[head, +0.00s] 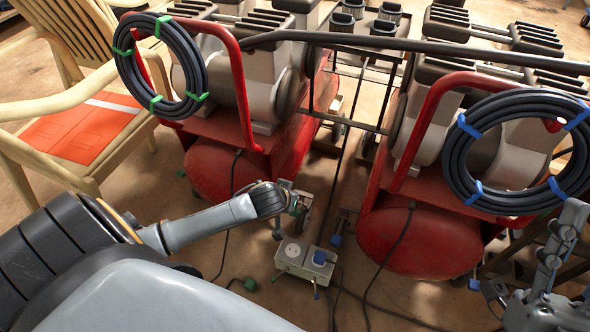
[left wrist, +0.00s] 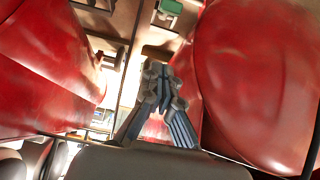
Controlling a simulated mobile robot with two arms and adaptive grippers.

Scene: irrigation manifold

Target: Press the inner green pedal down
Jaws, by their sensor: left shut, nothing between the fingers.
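My left gripper (head: 298,208) reaches in from the left, beside the lower right end of the left red compressor (head: 222,172). In the left wrist view the gripper's fingertips (left wrist: 163,88) are together, with nothing between them. A green piece (left wrist: 173,6), possibly the inner green pedal, shows at the top of that view, beyond the fingertips and apart from them. In the head view the inner green pedal cannot be made out clearly, with my left gripper covering that area. My right gripper (head: 550,262) is at the right edge, away from the pedals; its jaw opening is unclear.
A blue pedal (head: 335,240) is beside the right red compressor (head: 425,240). A grey socket box (head: 291,262) with a blue plug (head: 320,257) sits on the floor. A green plug (head: 248,284) and cables lie nearby. A wooden chair (head: 62,108) stands left.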

